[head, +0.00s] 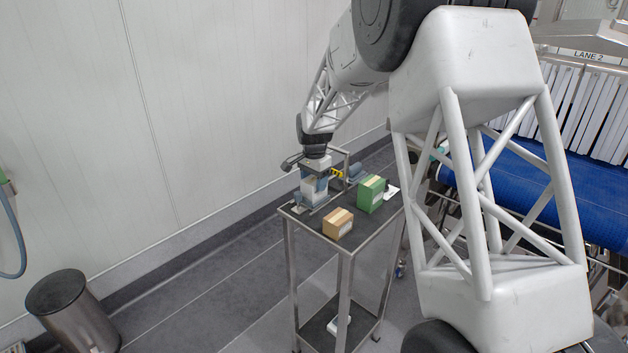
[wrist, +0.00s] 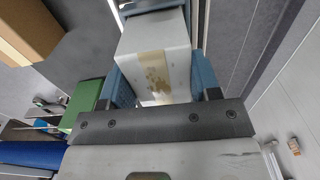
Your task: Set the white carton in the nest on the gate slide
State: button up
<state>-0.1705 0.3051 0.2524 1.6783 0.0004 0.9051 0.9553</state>
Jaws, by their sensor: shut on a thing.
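The white carton (head: 312,191) is held upright at the far left part of a steel cart's dark top in the head view. My gripper (head: 315,180) is shut on it from above. In the wrist view the white carton (wrist: 153,48), with a tan tape strip, sits between the blue fingers of my gripper (wrist: 162,84). Metal parts of a fixture show around the carton's base, but the nest and slide are not clearly made out. I cannot tell whether the carton touches what lies below it.
A brown carton (head: 338,224) and a green carton (head: 371,194) stand on the cart top (head: 315,222), right of the white one. A metal frame with a yellow part (head: 337,173) rises behind. A blue conveyor (head: 530,185) lies right; a bin (head: 72,309) stands left on the floor.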

aim_at(314, 179)
dwell(0.4)
jog(key=o, duration=1.4)
jog(key=shift+c, duration=0.2)
notch_tip(314, 179, up, 7)
jog(key=shift+r, duration=0.35)
